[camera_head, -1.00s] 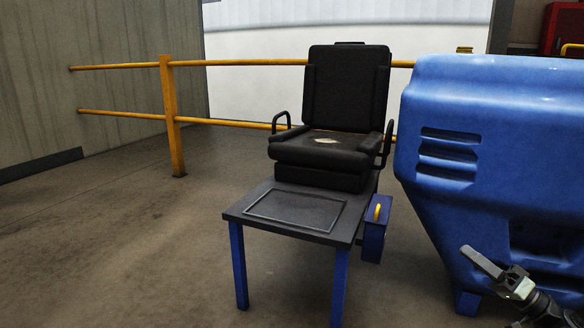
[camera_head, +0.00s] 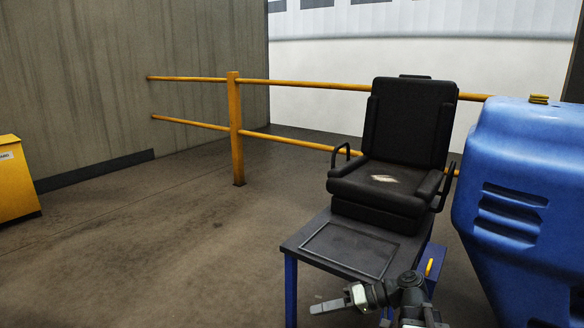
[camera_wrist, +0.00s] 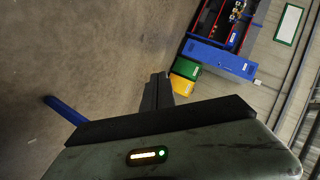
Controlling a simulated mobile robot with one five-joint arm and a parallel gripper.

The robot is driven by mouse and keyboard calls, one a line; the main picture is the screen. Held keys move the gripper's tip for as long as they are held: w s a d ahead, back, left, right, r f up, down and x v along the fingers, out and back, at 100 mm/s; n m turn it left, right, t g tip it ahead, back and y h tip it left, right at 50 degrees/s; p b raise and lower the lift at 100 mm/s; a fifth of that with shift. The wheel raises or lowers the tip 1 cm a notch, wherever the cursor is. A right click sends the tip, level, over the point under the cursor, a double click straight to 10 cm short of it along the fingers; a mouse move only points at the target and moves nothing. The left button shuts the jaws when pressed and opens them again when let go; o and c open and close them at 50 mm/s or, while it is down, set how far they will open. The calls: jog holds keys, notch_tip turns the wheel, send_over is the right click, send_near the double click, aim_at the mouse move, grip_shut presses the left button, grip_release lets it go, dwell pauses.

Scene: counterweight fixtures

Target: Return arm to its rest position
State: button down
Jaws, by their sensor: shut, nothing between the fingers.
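My gripper (camera_head: 322,307) is in the lower middle of the head view, in front of the dark table, with its fingers pointing left. The fingers are together and hold nothing. My dark arm links show to the right of it, bent close at the bottom edge of the picture. In the wrist view the closed fingers (camera_wrist: 156,92) stand near the centre over brown floor. The rest of the arm is cut off by the frame.
A black seat (camera_head: 405,140) stands on a dark table (camera_head: 345,247) with blue legs. A large blue body (camera_head: 525,170) is at right, and yellow rails (camera_head: 236,130) run behind. A yellow box (camera_head: 15,180) is far left. Floor at left is clear. Green (camera_wrist: 181,85) and yellow boxes show in the wrist view.

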jog(key=s+a+f+g+h+p, duration=0.2)
jog(key=s+f+h+p, duration=0.15)
jog(key=f+h, duration=0.35)
jog(key=d+f+m+h+b, duration=0.1)
jog(key=d+f+m+h, duration=0.25)
jog(key=d+h, duration=0.55)
notch_tip(320, 180, up, 38)
jog(key=d+y+p, duration=0.1)
jog(key=y+p, duration=0.1)
jog(key=p, duration=3.5)
jog(key=shift+w+d+r+m+y+p, duration=0.15)
jog(key=shift+w+d+m+y+p, duration=0.1)
jog(key=shift+d+m+y+p, duration=0.15)
